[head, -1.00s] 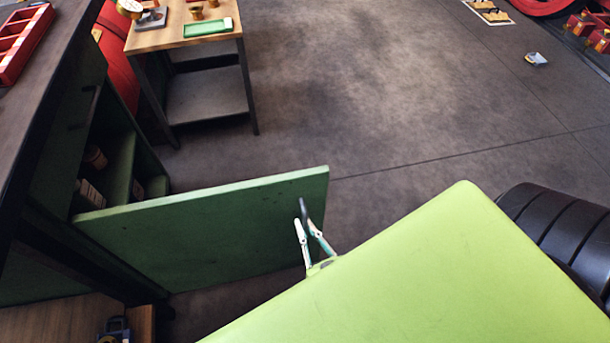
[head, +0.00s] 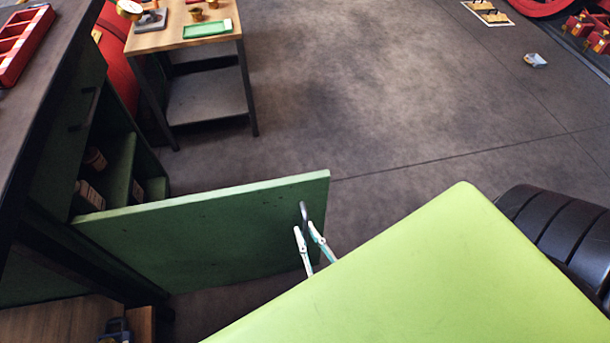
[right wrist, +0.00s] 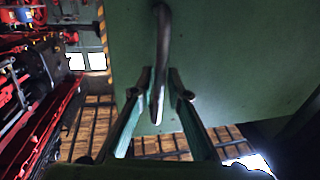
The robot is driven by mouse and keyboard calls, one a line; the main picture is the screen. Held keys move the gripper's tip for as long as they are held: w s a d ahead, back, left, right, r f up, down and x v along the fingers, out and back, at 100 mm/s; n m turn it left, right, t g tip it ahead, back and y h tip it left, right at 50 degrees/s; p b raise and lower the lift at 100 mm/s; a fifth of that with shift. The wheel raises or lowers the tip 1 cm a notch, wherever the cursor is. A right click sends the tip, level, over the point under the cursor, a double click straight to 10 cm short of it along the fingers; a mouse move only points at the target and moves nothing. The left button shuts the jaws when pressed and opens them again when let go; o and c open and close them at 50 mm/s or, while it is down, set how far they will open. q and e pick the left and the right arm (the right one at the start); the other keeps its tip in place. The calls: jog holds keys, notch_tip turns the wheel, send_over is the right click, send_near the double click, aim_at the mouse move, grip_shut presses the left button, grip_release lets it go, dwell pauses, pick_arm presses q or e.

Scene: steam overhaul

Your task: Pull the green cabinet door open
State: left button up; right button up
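The green cabinet door (head: 200,238) stands swung wide out from the cabinet (head: 122,160), whose shelves show inside. Its dark curved handle (head: 304,214) is near the door's free end and also shows in the right wrist view (right wrist: 162,40). My right gripper (head: 305,230) is at the handle, with one finger on each side of it. In the right wrist view my right gripper (right wrist: 161,80) shows gaps between its fingertips and the handle. Its base is hidden behind my light green body part in the head view. My left gripper is not in view.
A wooden-topped work table (head: 166,42) with a green tray (head: 207,29) stands beyond the cabinet. A dark worktop (head: 35,85) with a red tray (head: 22,45) is at the left. Open grey floor (head: 400,90) lies beyond the door.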

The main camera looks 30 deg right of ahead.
jog(key=s+a, duration=0.1)
jog(key=s, duration=1)
jog(key=shift+a, duration=0.25)
